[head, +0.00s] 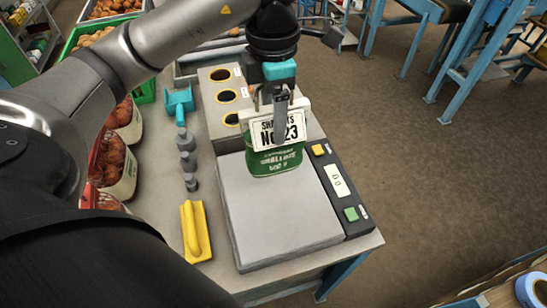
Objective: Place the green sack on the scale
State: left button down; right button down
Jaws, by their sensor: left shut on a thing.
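My left gripper (280,108) is shut on the top of the green sack (276,163), at the sack's white tag marked "No 23". The sack hangs upright at the rear part of the scale (275,220), a grey square plate with a dark control strip on its right side. I cannot tell whether the sack's bottom touches the plate or is just above it. The rest of the plate is bare. The strip's white display (338,181) seems to show zeros. My right gripper is not in view.
A grey block with several round holes (223,97) stands behind the scale. Filled sacks (122,172) stand at the table's left. Open floor lies right.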

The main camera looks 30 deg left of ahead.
aim_at(273, 157)
pick_arm(q)
notch_tip(273, 157, down, 11)
jog(key=shift+f, duration=0.1)
dwell(0.3)
jog(key=shift+f, duration=0.15)
grip_release()
notch_tip(273, 157, up, 12)
jog(key=shift+r, duration=0.15)
dwell(0.5)
